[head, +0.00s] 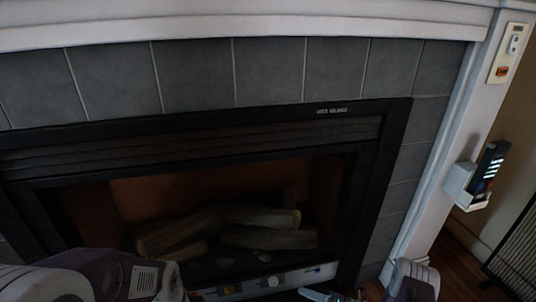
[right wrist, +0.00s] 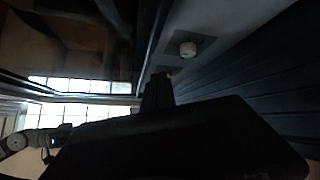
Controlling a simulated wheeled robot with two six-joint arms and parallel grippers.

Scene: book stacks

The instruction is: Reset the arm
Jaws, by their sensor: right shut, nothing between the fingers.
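My right gripper (head: 333,295) is at the bottom edge of the head view, partly cut off, in front of the fireplace's lower edge. In the right wrist view its dark fingers (right wrist: 158,92) are together, with nothing seen between them. My right arm (head: 412,282) comes in at the lower right. My left arm (head: 75,278) shows at the lower left, and its gripper is out of the picture. No book shows in either view.
A fireplace (head: 385,190) with a black frame, grey tiles (head: 270,70) and logs (head: 250,217) fills the head view. A white mantel (head: 250,25) runs above. A phone-like device (head: 488,165) sits in a holder on the right post. Wooden floor shows at the lower right.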

